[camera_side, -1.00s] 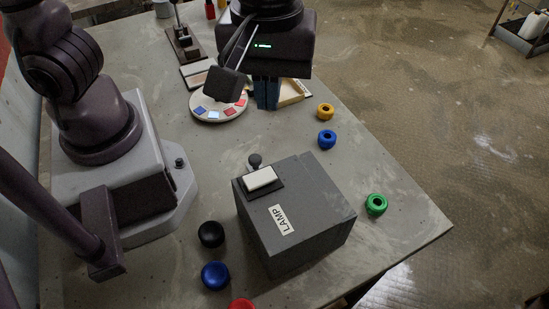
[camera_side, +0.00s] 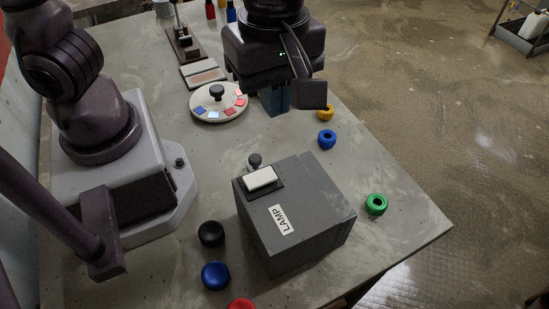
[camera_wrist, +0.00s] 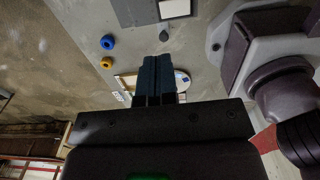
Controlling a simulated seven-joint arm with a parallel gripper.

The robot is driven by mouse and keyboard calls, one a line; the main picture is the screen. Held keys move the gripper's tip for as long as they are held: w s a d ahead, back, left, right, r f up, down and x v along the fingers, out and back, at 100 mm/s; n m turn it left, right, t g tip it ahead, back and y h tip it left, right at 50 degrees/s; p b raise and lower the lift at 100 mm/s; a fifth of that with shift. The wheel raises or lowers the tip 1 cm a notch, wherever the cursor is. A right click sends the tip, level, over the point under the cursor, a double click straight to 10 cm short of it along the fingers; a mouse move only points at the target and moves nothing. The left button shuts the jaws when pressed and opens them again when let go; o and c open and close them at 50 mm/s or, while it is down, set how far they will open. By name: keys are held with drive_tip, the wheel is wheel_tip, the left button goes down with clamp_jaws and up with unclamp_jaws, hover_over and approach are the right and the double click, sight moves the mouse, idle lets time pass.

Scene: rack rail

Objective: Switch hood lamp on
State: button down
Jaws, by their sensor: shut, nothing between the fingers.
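The lamp box (camera_side: 300,218) is a dark grey block with a "LAMP" label, standing on the table in the side view. A white rocker switch (camera_side: 261,178) in a dark frame sits on its top at the far left corner. Part of the box (camera_wrist: 138,12) and the white switch (camera_wrist: 175,8) also show at the top of the wrist view. My gripper (camera_side: 276,103) is behind the box in the side view, above the table and apart from the switch. Its blue fingers (camera_wrist: 156,75) are together and hold nothing. I cannot tell the switch's tilt.
A dark round knob (camera_side: 255,160) stands just behind the box. A round dial with coloured patches (camera_side: 205,112) lies left of my gripper. Blue (camera_side: 327,139), green (camera_side: 376,204) and black (camera_side: 211,234) rings or caps lie around the box. Free table lies right of the box.

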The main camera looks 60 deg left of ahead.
sight(274, 172)
wheel_tip(274, 172, down, 13)
idle(0.3)
drive_tip(key=shift+w+f, duration=0.1)
drive_tip(key=shift+f, duration=0.1)
drive_tip(key=shift+g, duration=0.3)
drive_tip(key=shift+r, duration=0.1)
drive_tip(key=shift+r, duration=0.75)
